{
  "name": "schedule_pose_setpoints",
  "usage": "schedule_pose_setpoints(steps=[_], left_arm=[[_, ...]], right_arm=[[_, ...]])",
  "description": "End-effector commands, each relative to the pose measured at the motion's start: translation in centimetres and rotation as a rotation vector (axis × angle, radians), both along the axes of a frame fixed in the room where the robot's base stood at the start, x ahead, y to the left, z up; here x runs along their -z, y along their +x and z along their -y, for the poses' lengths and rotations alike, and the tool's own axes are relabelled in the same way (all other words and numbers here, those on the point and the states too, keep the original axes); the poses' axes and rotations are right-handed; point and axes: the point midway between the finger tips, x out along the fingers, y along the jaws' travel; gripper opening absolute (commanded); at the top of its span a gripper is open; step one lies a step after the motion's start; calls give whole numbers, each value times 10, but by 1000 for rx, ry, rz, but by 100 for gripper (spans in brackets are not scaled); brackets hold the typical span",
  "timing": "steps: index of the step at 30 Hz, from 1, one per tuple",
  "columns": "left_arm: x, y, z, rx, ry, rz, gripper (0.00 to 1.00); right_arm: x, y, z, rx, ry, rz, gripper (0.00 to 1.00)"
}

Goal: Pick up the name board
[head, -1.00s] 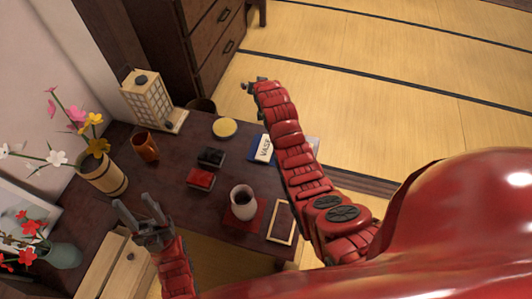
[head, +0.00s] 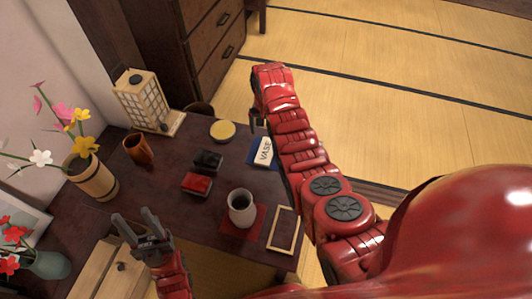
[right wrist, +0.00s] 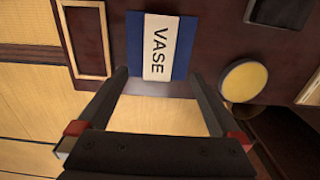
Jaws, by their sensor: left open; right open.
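The name board (head: 263,151) is a white card reading "VASE" on a blue mat (head: 251,156), near the far right edge of the dark table. It also shows in the right wrist view (right wrist: 160,45). My right gripper (head: 257,117) points down beside the board in the head view, partly hidden by its own arm. In the right wrist view its open fingers lie on either side of the board, with nothing held. My left gripper (head: 136,222) is open and empty over the table's near left part.
A yellow-topped round tin (head: 222,131) stands near the board. Black and red boxes (head: 197,183), a cup (head: 241,209) on a red mat and an empty wooden frame (head: 269,237) are nearer. A lantern (head: 142,105) and flower vase (head: 101,184) stand left. Tatami floor lies beyond the table.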

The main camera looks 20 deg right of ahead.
Motion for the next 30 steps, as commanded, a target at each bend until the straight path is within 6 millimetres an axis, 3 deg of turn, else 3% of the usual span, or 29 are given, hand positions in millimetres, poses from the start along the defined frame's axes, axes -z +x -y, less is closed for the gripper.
schedule_pose_setpoints(steps=[3,6,16,24,30], left_arm=[[4,0,0,0,0,0,50],[5,0,0,0,0,0,50],[8,0,0,0,0,0,50],[23,0,0,0,0,0,50],[27,0,0,0,0,0,50]], right_arm=[[28,-1,0,-1,0,-4,100],[38,1,0,-1,0,1,100],[56,1,1,-1,0,4,100],[94,-3,2,-1,0,-1,100],[100,-1,2,-1,-1,4,100]])
